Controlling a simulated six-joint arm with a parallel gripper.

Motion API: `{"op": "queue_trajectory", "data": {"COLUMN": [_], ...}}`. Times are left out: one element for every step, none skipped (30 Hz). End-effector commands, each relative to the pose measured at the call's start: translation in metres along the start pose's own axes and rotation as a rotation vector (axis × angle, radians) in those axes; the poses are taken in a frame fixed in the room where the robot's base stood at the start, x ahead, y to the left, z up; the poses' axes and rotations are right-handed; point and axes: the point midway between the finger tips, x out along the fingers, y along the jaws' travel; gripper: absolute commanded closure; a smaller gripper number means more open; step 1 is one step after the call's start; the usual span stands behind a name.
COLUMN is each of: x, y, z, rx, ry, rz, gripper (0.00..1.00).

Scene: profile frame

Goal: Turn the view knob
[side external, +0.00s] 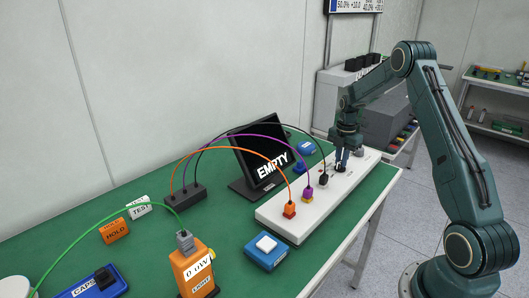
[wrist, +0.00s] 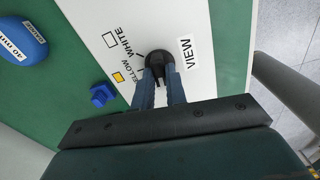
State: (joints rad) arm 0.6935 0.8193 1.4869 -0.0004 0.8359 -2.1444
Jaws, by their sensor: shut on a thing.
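The view knob (wrist: 158,60) is a black round knob on a white panel (wrist: 88,18), beside a "VIEW" label (wrist: 187,53) in the wrist view. "WHITE" (wrist: 122,42) and "YELLOW" (wrist: 132,84) are printed on its other side. The square by "WHITE" is pale and the one by "YELLOW" is yellow-orange. My gripper (wrist: 160,74) is shut on the knob, with its blue fingers on either side; they hide part of it. In the side view my gripper (side external: 342,164) points down at the panel's far end, and the knob is mostly hidden.
Orange, purple and black cables run from plugs on the panel to a black block (side external: 186,206). A dark screen reading "EMPTY" (side external: 270,168) stands behind the panel. A blue box with a white button (side external: 266,250) and an orange meter (side external: 195,268) stand in front.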

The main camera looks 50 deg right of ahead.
Motion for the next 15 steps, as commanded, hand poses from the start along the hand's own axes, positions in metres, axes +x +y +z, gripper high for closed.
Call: {"op": "queue_trajectory", "data": {"x": [-0.0006, -0.0006, -0.0007, -0.0007, -0.0007, -0.0007, -0.0008, -0.0008, -0.0008, -0.0008, -0.0008, -0.0008, -0.0008, -0.0008, -0.0009], "y": [0.0001, 0.0001, 0.0001, 0.0001, 0.0001, 0.0001, 0.0001, 0.0001, 0.0001, 0.0001, 0.0001, 0.0001, 0.0001, 0.0001, 0.0001], "z": [0.0003, 0.0003, 0.0003, 0.0003, 0.0003, 0.0004, 0.0004, 0.0004, 0.0004, 0.0004, 0.0004, 0.0004, 0.0004, 0.0005, 0.0005], "rx": [0.030, 0.049, 0.078, 0.100, 0.125, 0.158, 0.184, 0.210, 0.247, 0.275, 0.303, 0.341, 0.370, 0.398, 0.437], "ry": [-0.001, -0.001, -0.001, -0.001, -0.001, -0.001, -0.001, -0.001, -0.001, -0.001, -0.001, -0.001, -0.001, -0.001, -0.001], "rz": [0.001, 0.001, 0.001, 0.001, 0.001, 0.001, 0.001, 0.001, 0.001, 0.001, 0.001, 0.001, 0.001, 0.001, 0.001], "gripper": [1.00, 1.00, 1.00, 1.00, 1.00, 1.00, 1.00, 1.00, 1.00, 1.00, 1.00, 1.00, 1.00, 1.00, 1.00]}}
